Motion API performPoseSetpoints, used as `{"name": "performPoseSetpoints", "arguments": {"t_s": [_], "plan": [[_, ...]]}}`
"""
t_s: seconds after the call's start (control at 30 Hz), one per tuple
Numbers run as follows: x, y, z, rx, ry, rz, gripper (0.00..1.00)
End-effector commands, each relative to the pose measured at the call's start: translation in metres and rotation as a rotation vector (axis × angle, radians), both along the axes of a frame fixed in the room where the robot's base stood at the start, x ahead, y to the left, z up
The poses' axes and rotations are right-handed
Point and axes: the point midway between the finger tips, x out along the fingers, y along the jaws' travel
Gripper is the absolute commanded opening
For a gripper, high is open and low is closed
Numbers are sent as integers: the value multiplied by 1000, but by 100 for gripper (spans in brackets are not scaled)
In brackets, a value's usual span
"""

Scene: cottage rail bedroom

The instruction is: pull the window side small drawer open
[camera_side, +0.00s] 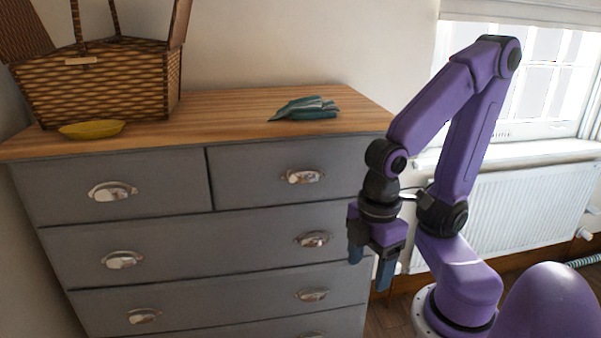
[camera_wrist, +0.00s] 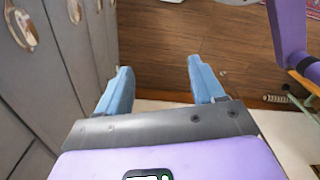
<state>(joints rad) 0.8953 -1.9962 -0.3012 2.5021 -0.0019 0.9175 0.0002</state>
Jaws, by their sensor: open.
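The window side small drawer (camera_side: 240,180) is the right one of the two top drawers in the grey chest. It appears shut, its front level with its neighbour. Its silver cup handle (camera_side: 302,177) is in plain view. My gripper (camera_side: 370,270) points down at the right of the chest, lower than this handle and apart from it. Its two blue fingers are open with nothing between them, as the wrist view also shows (camera_wrist: 160,66). In the wrist view, grey drawer fronts with a cup handle (camera_wrist: 22,28) lie left of the fingers; I cannot tell which drawer that is.
The left small drawer (camera_side: 60,190) and wider drawers below look shut. A wicker basket (camera_side: 95,85), yellow dish (camera_side: 92,129) and folded teal cloth (camera_side: 305,108) are on the wooden top. A white radiator (camera_side: 530,205) stands behind my arm. Wooden floor (camera_wrist: 170,40) lies below the fingers.

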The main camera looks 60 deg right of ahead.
Motion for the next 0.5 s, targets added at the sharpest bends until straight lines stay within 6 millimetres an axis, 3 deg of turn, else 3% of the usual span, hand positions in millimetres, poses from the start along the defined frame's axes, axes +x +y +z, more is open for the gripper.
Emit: {"name": "performPoseSetpoints", "arguments": {"t_s": [0.03,0.1,0.3,0.5], "plan": [[0,-2,-2,-25,3,16,85],[0,-8,-8,-95,9,60,100],[13,-43,-24,-521,13,323,100],[50,-63,-10,-1026,-48,624,100]]}}
